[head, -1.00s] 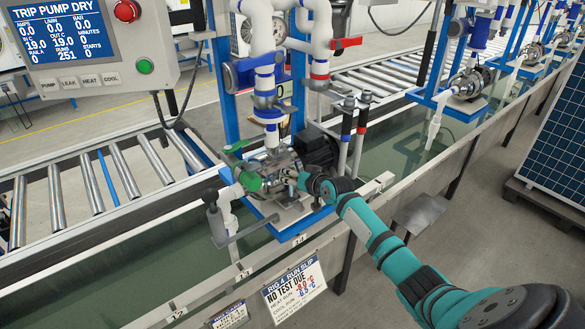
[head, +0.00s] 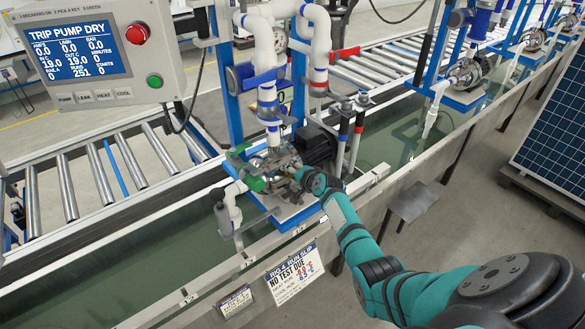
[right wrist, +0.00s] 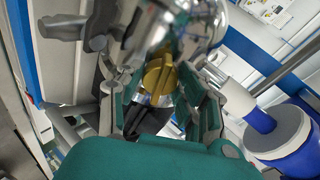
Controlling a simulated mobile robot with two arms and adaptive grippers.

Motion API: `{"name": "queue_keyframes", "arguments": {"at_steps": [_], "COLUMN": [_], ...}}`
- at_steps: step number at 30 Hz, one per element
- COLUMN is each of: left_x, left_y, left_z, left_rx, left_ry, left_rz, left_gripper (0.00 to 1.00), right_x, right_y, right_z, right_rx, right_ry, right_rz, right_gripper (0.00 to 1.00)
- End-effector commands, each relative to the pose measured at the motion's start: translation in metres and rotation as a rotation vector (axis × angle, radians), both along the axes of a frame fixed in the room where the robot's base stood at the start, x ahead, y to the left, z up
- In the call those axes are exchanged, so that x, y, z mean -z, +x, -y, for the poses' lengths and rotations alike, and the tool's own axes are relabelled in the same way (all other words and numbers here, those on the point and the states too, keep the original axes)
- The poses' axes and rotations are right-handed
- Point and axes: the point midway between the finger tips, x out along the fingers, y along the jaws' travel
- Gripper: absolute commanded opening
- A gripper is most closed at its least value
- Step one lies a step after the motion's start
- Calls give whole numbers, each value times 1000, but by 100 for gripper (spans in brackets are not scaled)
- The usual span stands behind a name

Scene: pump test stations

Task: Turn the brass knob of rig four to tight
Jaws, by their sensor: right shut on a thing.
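The brass knob (right wrist: 158,75) shows as a yellow-gold piece below a shiny metal pump body (right wrist: 170,28) in the right wrist view. My right gripper (right wrist: 160,98) has a finger on each side of the knob and is shut on it. In the head view my right gripper (head: 298,178) reaches the front of the rig four pump (head: 280,160), and the knob is hidden there. The knob's turn position cannot be read. My left gripper is not in view.
A display panel (head: 85,50) reads TRIP PUMP DRY, with red and green buttons. The rig 4 run slip (head: 293,274) reads NO TEST DUE. White pipes (head: 265,65) rise above the pump. A water trough (head: 110,262) runs below. Other rigs stand at upper right.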

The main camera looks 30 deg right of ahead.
Motion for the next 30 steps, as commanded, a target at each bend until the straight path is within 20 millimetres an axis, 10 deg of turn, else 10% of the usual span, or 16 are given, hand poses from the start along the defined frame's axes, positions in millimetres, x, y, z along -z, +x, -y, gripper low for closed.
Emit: {"name": "queue_keyframes", "arguments": {"at_steps": [28,29,30], "left_x": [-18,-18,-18], "left_y": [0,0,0], "left_z": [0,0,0], "left_rx": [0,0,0], "left_ry": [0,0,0], "left_rz": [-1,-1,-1], "left_gripper": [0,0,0], "right_x": [-1,-1,-1], "right_y": [1,1,1], "right_z": [1,1,1], "right_rx": [103,104,104], "right_ry": [175,175,175], "right_rz": [-11,-11,-11], "right_gripper": [4,37,42]}}
